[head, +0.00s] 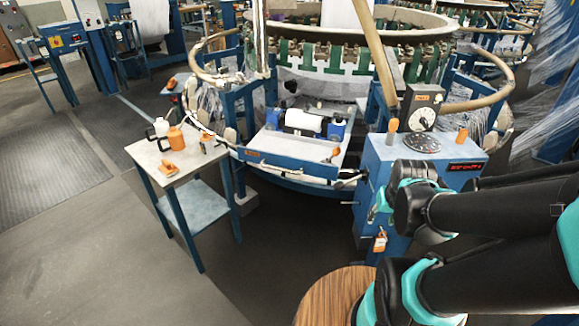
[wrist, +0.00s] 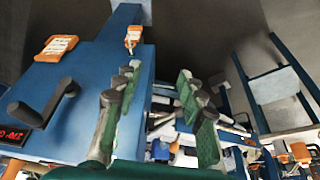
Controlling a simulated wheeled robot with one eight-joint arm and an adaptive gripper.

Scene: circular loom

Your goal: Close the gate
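The likeliest gate is a low blue panel (head: 285,164) with an orange label, across the front of the loom's work bay in the head view. It stands in front of a pale tray surface. I cannot tell how far it is swung or how it is latched. My gripper (wrist: 158,76) is open in the wrist view, with its two green-and-black fingers well apart and nothing held between them. In the head view it is mostly hidden by my arm, beside the blue control box (head: 376,162). The fingers partly cover the loom parts in the wrist view.
The control box also fills the left of the wrist view (wrist: 70,105), with a dark lever (wrist: 45,103) and orange tags. A side table (head: 186,167) with bottles stands left of the loom. A round wooden top (head: 325,298) is near my arm. Floor left is clear.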

